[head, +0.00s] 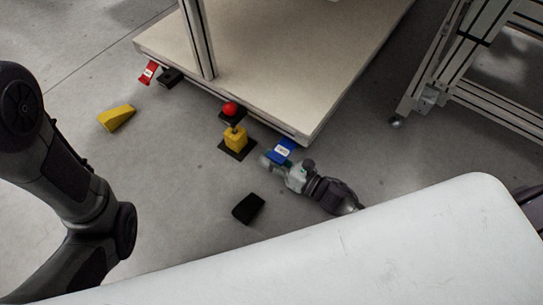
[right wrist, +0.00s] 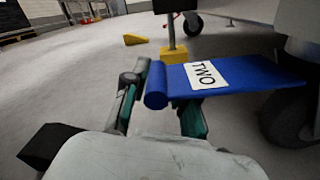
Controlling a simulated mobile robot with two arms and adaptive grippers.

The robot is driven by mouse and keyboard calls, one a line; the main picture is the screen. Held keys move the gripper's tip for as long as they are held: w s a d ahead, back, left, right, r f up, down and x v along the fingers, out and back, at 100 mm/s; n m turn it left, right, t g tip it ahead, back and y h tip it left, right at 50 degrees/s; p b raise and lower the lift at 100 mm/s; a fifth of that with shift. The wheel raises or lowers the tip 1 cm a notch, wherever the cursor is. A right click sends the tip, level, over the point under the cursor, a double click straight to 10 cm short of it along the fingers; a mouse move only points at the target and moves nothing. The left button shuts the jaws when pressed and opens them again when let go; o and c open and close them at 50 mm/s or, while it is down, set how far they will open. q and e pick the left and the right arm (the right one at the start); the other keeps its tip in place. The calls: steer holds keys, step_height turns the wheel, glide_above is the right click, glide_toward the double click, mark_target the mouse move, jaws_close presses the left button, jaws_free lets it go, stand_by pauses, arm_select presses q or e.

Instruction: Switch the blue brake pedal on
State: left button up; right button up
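The blue pedal (head: 281,151) is a flat plate with a white label, sticking out below the front corner of the beige platform. In the right wrist view the blue pedal (right wrist: 240,78) reads "TWO" and has a rounded edge facing my gripper. My right gripper (head: 268,160) is right beside the pedal in the head view. In the right wrist view its fingers (right wrist: 160,95) are apart; the rounded edge lies across the gap and hides part of the right finger. I cannot tell whether they touch. My left arm shows at the left, but its gripper is out of view.
The beige platform (head: 270,75) carries a red pedal (head: 148,72) at its far left. A yellow post with a red knob (head: 230,109) stands left of the blue pedal. A yellow wedge (head: 117,117) and a black wedge (head: 249,208) lie on the floor. A metal frame (head: 470,65) stands right.

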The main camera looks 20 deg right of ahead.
steer(key=shift+w+d+h, duration=0.3)
steer(key=shift+d, duration=0.1)
jaws_close()
steer(key=shift+w+d, duration=0.1)
steer(key=shift+d, duration=0.05)
stand_by(0.5)
steer(key=o, duration=0.9)
jaws_free()
steer(key=shift+f, duration=0.1)
steer(key=shift+s, duration=0.4)
steer(key=v, duration=1.1)
steer(key=shift+s+d+f, duration=0.1)
steer(key=shift+s+d, duration=0.1)
